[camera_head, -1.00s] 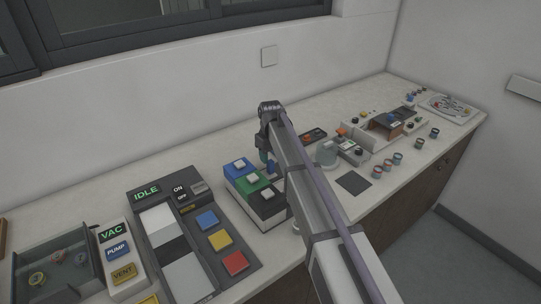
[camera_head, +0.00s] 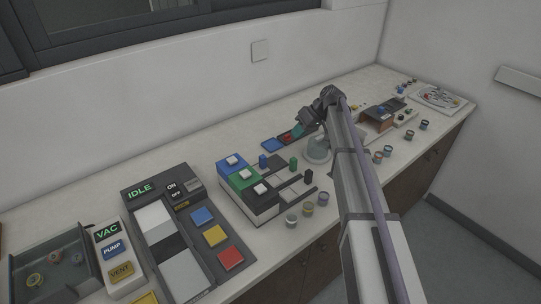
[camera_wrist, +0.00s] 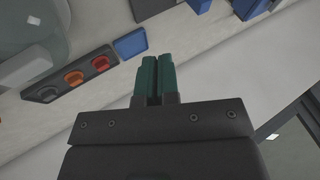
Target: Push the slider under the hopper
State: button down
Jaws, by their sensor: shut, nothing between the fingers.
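A block of three hoppers stands mid-counter in the head view: blue (camera_head: 225,167), green (camera_head: 238,181) and black (camera_head: 264,207), each with a white piece on top. Sliders extend from its right side, with a blue knob (camera_head: 263,161), a green knob (camera_head: 293,163) and a black knob (camera_head: 308,175). The blue knob is closest to the block; the green and black ones stand farther out. My gripper (camera_head: 298,132) is above the counter behind the knobs, apart from them. In the wrist view its teal fingers (camera_wrist: 154,58) are together and empty. Dark blue parts (camera_wrist: 152,8) show at the top edge.
A glass dome (camera_head: 318,149) stands right of the knobs. Several small jars (camera_head: 308,208) line the front. A control panel (camera_head: 166,205) is left.

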jog(key=shift+n, duration=0.4)
jog(key=b+x, duration=0.8)
jog(key=x, duration=0.1)
jog(key=shift+s+a+f, duration=0.1)
jog(key=shift+a+f, duration=0.1)
jog(key=shift+a, duration=0.15)
jog(key=s+a, duration=0.1)
jog(key=a, duration=0.2)
jog(key=shift+s+a, duration=0.1)
jog(key=shift+s, duration=0.3)
jog(key=shift+s+a, duration=0.2)
jog(key=shift+a, duration=0.25)
